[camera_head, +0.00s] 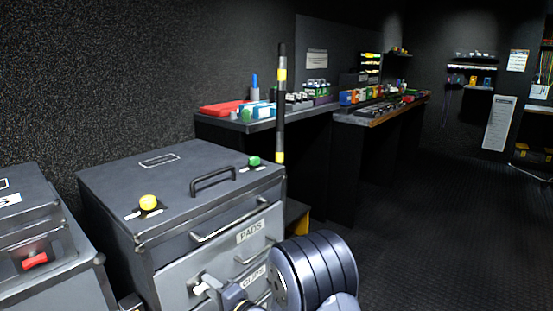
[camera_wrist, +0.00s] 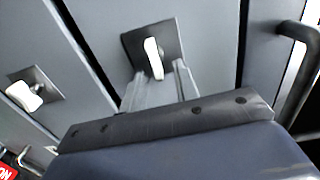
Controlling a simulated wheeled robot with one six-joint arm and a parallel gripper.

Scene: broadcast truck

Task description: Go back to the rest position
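My gripper (camera_wrist: 160,78) is in front of the cabinet's drawer fronts. Its two pale fingers are apart, with a gap between them. A white latch lever (camera_wrist: 153,58) on a dark plate stands at the tips, in line with that gap; whether a finger touches it I cannot tell. The grey cabinet (camera_head: 130,180) has a drawer labelled PADS (camera_head: 250,231) and a lower one whose label is partly covered.
A second white lever (camera_wrist: 25,96) is at left in the wrist view, and a dark handle (camera_wrist: 303,35) at right. Another grey case (camera_head: 50,270) with a red switch stands at left. Counters (camera_head: 270,124) with gear line the back. The floor (camera_head: 430,230) at right is clear.

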